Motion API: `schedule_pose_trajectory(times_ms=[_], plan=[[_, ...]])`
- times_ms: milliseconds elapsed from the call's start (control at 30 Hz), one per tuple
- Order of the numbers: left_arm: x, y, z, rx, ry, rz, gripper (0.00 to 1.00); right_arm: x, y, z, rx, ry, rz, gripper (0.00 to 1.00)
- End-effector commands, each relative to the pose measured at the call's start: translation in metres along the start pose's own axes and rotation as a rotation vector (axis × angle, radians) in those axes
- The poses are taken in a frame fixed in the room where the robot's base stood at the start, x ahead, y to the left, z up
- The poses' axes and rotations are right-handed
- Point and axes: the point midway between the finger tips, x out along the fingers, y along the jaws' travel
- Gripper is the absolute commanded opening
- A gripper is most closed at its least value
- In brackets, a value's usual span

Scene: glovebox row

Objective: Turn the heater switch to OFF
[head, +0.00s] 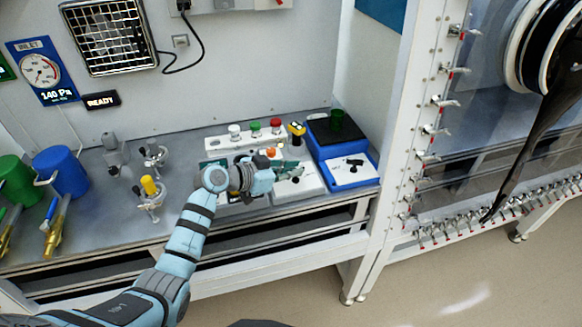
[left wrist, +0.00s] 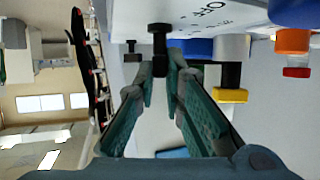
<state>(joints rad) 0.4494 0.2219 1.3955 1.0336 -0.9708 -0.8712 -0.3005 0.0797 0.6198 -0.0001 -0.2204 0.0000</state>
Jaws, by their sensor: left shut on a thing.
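My left gripper (head: 289,171) reaches in from the left over a low white box (head: 309,184) on the bench. In the left wrist view, my left gripper (left wrist: 160,68) has its two green fingers closed in on a small black switch lever (left wrist: 160,42). The lever sits between the fingertips. A white panel (left wrist: 180,14) beside it carries printed "OFF" lettering (left wrist: 212,8), which appears turned over in this view. In the head view the fingers hide much of the lever, so its exact setting is unclear. My right gripper is in neither view.
A blue unit (head: 338,179) with a black top stands just right of the white box. Several coloured knobs (head: 255,129) line a white strip behind. Clamp stands (head: 150,190) and blue and green containers (head: 62,170) occupy the left bench. A white frame post (head: 392,150) rises at right.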

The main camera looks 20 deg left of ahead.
Motion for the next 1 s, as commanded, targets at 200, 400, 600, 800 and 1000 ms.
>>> schedule_pose_trajectory(times_ms=[200,400,600,800,1000], plan=[[-0.003,0.004,-0.005,-0.055,-0.004,-0.119,0.0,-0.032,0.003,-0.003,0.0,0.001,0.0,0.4],[-0.003,0.006,-0.006,-0.116,-0.006,-0.264,0.0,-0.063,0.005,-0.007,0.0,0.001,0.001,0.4],[-0.002,0.006,-0.005,-0.171,-0.006,-0.398,0.0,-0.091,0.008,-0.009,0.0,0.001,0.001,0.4],[0.0,0.007,-0.001,-0.207,-0.007,-0.489,0.0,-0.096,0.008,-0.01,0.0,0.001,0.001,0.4],[0.001,0.008,-0.001,-0.221,-0.003,-0.534,0.0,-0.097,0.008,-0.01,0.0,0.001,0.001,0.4]])
